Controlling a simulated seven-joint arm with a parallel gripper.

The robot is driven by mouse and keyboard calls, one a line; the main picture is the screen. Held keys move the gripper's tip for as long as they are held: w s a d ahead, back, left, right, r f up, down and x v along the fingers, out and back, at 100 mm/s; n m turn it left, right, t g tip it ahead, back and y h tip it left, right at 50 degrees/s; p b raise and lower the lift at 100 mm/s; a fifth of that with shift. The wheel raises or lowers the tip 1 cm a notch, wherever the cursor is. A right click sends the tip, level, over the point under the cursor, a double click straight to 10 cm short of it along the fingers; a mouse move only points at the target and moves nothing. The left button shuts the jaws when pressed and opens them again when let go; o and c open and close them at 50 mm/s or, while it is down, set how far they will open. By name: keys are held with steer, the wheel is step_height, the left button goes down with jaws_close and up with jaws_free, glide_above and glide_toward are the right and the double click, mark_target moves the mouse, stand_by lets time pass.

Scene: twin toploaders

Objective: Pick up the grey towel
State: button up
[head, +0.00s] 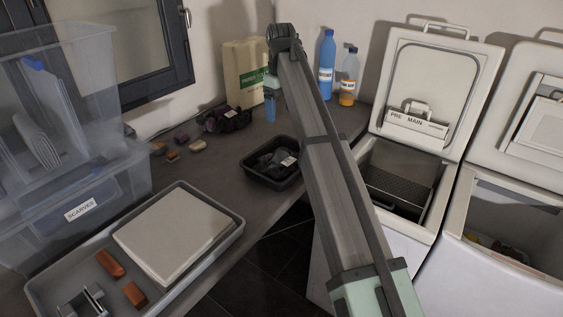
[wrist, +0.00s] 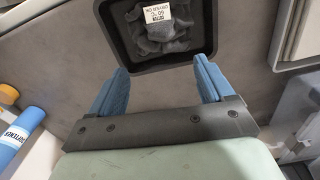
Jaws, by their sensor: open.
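A bundled grey cloth (wrist: 168,36) with a white tag reading "60°C dryer" lies in a black tray (wrist: 200,56) in the wrist view; I take it for the grey towel. In the head view it looks darker (head: 270,160), in the black tray (head: 268,182) on the counter. My gripper (wrist: 160,78) is open, with two blue fingers apart and nothing between them. In the wrist view the tray is just beyond the fingertips. In the head view my gripper (head: 270,108) hangs above the counter, behind the tray; most of it is hidden by my arm.
A dark purple cloth (head: 225,119) and several small blocks (head: 173,156) lie left of the tray. A carton (head: 244,75) and two bottles (head: 327,65) (head: 348,80) stand at the back. Two open toploaders (head: 400,180) (head: 515,230) are right. A large tray (head: 215,256) and clear bins (head: 75,205) are left.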

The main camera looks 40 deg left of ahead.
mark_target(281, 149)
step_height(281, 149, down, 14)
steer(key=shift+s+r, duration=0.1)
steer(key=shift+r, duration=0.15)
stand_by(0.5)
jaws_close()
stand_by(0.7)
